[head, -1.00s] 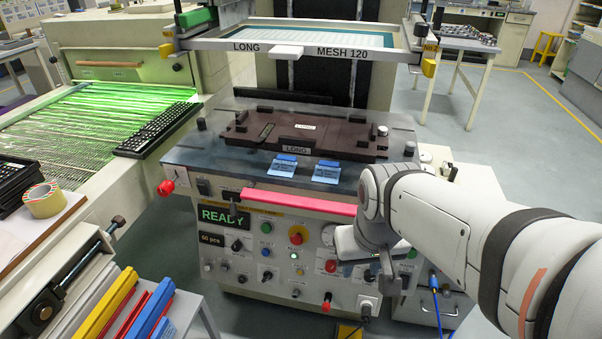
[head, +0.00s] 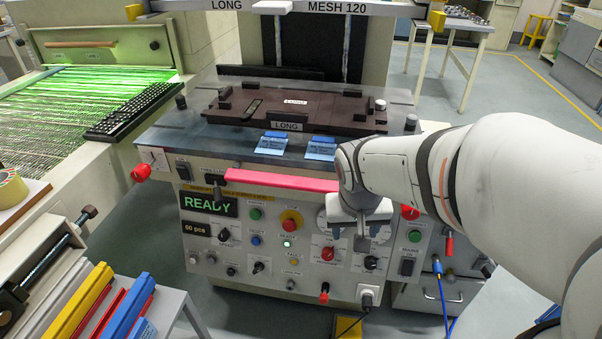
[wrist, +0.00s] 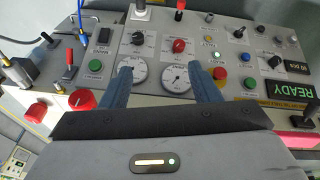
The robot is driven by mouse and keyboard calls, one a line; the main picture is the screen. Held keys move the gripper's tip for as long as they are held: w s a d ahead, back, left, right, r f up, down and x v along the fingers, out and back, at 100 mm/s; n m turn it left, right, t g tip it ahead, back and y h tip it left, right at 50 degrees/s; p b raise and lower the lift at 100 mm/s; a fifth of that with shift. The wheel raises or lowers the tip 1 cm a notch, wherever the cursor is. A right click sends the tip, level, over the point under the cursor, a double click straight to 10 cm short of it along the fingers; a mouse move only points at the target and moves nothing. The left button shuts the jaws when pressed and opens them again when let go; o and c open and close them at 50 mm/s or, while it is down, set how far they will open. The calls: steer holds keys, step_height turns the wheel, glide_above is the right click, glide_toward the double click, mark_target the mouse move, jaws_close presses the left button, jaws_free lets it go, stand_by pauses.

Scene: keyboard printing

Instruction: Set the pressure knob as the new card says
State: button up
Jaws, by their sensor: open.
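The machine's front panel (head: 215,260) carries a red knob (head: 328,253) and a black knob (head: 370,262) below round gauges. In the wrist view, upside down, the red knob (wrist: 179,46) and black knob (wrist: 138,38) show beyond two white gauges (wrist: 175,77). Their labels are too small to read, so I cannot tell which is the pressure knob. Two blue cards (head: 272,143) (head: 320,148) stand at the table's front edge; their text is unreadable. My gripper (wrist: 161,72) is open and empty, its fingers pointing at the gauges and knobs. In the head view my gripper (head: 362,238) hides part of the gauges.
A pink-red bar (head: 282,180) runs along the panel's top edge. A red emergency button (head: 291,220) and small switches crowd the panel. Red knobs (wrist: 81,99) and a lever (wrist: 70,66) stand at the side. A plug and cable (head: 367,297) stick out below.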

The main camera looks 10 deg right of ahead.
steer(key=m+t+b, duration=0.1)
steer(key=m+b, duration=0.1)
steer(key=b, duration=1.1)
glide_toward(327, 254)
step_height(327, 254, down, 3)
steer(key=shift+h, duration=0.4)
steer(key=b+x, duration=0.1)
steer(key=x, duration=0.2)
steer(key=w+b+x, duration=0.1)
steer(key=b+x, duration=0.1)
steer(key=x, duration=0.2)
steer(key=shift+r, duration=0.1)
steer(key=shift+c, duration=0.3)
steer(key=c, duration=0.9)
